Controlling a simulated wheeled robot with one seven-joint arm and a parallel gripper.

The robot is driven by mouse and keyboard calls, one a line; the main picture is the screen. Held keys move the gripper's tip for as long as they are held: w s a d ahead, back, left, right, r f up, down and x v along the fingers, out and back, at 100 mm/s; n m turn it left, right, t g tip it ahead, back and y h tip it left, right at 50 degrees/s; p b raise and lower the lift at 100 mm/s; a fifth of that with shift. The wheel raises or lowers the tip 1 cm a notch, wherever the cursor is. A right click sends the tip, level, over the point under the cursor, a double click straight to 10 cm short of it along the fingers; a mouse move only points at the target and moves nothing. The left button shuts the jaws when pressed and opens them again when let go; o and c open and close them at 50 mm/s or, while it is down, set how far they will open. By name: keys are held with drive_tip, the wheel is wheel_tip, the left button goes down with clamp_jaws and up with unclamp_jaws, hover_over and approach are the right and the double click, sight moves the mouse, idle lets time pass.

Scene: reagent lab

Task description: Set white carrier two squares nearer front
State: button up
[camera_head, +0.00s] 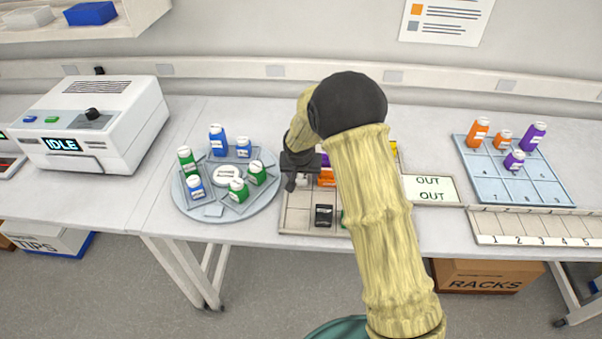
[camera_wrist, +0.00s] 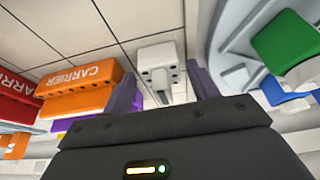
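The white carrier (camera_wrist: 158,62) stands on the tiled board in the wrist view, a small block with dark holes in its face. My gripper (camera_wrist: 162,72) is open, with one finger on each side of the carrier; small gaps seem to show, and I cannot tell whether either finger touches it. In the head view my gripper (camera_head: 298,181) is low over the left part of the board (camera_head: 294,218), and it hides most of the white carrier.
An orange carrier (camera_wrist: 82,87) stands close beside the left finger, with a red carrier (camera_wrist: 18,100) beyond. A black carrier (camera_head: 323,215) stands nearer the front edge. The round carousel (camera_head: 213,211) with bottles is close on the left. My arm hides the board's right part.

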drive_tip(key=shift+w+r, duration=0.1)
drive_tip(key=shift+r, duration=0.4)
drive_tip(key=b+v, duration=0.1)
drive_tip(key=v, duration=1)
drive_tip(key=shift+s, duration=0.25)
drive_tip(key=shift+r, duration=0.1)
drive_tip(key=s+d+g, duration=0.2)
drive_tip(key=s+d, duration=1.6)
drive_tip(key=s, duration=0.4)
drive_tip(key=shift+s+f, duration=0.25)
